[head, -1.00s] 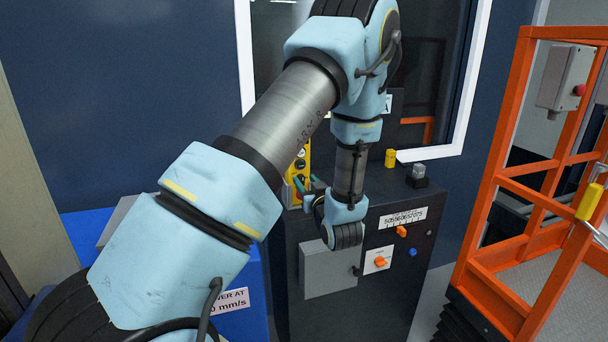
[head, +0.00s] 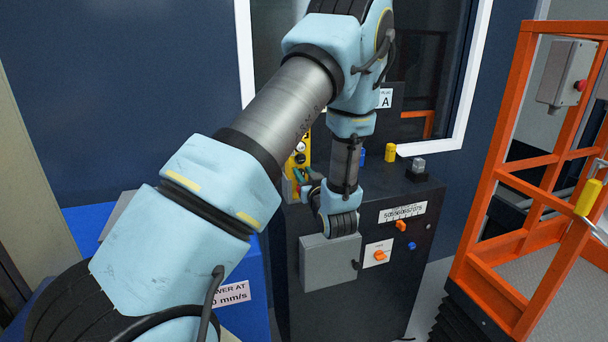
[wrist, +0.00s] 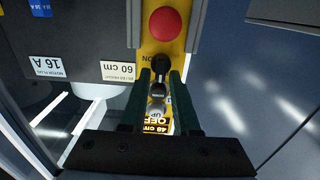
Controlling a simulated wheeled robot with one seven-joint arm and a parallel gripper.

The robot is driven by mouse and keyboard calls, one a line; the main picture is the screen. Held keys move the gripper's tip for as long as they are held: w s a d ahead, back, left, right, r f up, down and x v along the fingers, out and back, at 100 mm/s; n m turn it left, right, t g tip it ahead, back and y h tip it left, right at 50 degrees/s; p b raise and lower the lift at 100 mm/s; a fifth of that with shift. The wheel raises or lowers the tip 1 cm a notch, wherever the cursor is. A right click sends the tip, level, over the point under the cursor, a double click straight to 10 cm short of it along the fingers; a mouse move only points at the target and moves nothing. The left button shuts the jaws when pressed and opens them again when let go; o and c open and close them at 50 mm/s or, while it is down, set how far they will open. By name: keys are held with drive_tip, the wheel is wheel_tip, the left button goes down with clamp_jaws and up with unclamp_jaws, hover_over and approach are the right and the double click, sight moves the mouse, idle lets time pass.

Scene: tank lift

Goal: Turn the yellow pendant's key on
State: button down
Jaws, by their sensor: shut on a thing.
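The yellow pendant (head: 299,148) hangs above the dark cabinet, partly hidden by my arm. In the wrist view the pendant (wrist: 180,47) shows a red round button (wrist: 165,23) and an upside-down ON mark beside the key. The key (wrist: 160,64) is a small dark piece just below the button, between my fingertips. My gripper (wrist: 160,76) has its two green fingers closed on it. In the head view my gripper (head: 302,177) reaches the pendant's lower part. The key's exact angle is hard to tell.
The dark cabinet (head: 335,300) carries a grey box (head: 329,263), orange knobs and a yellow cylinder (head: 390,152) on top. An orange railing (head: 500,180) stands at right. A white-framed window (head: 470,90) is behind. Label plates (wrist: 118,71) lie beside the pendant in the wrist view.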

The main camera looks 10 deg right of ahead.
drive_tip(key=shift+d+m, duration=0.1)
drive_tip(key=shift+m, duration=0.2)
drive_tip(key=shift+d+f+m+p, duration=0.2)
drive_tip(key=shift+m+p, duration=0.1)
drive_tip(key=shift+m, duration=2.55)
drive_tip(key=shift+d+f+m+p, duration=0.15)
drive_tip(key=shift+f+m+p, duration=0.15)
drive_tip(key=shift+m, duration=2.6)
drive_tip(key=shift+d+f+m+p, duration=0.2)
drive_tip(key=shift+m+p, duration=0.15)
drive_tip(key=shift+m, duration=2.5)
drive_tip(key=c, duration=0.9)
unclamp_jaws()
